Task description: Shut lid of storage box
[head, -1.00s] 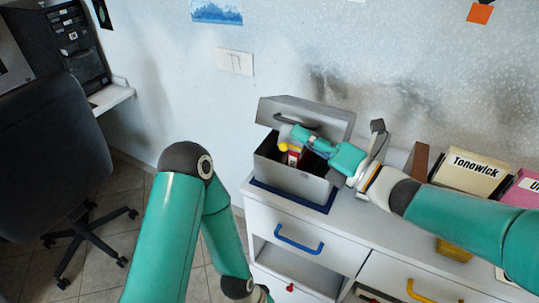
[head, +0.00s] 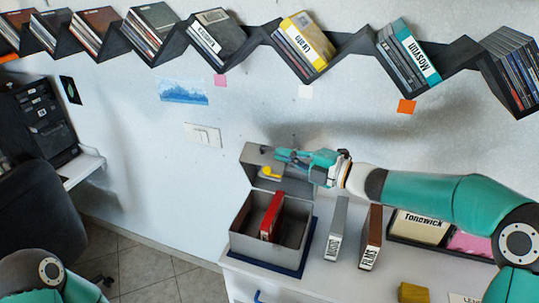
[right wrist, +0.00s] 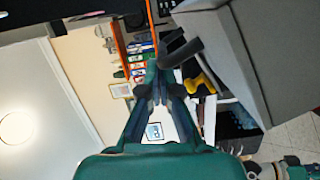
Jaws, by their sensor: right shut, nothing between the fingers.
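The grey storage box (head: 295,235) stands on a dark blue mat (head: 309,250) on the white cabinet top. Its lid (head: 256,157) is open, raised at the back edge against the wall side. A red case (head: 271,215) stands inside the box. My right gripper (head: 282,154) is shut and empty, at the upper part of the raised lid and partly covering it. Whether it touches the lid I cannot tell. A small yellow piece (head: 270,172) shows just below the gripper. In the right wrist view, a grey panel (right wrist: 225,50) lies right of the fingers. My left gripper is out of view.
Two upright cases, a grey one (head: 337,230) and a brown one (head: 371,238), stand right of the box. A dark tray (head: 425,245) holds the Tonowick case and a pink one. A zigzag wall shelf (head: 360,42) with discs runs above. A black chair (head: 40,210) is at left.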

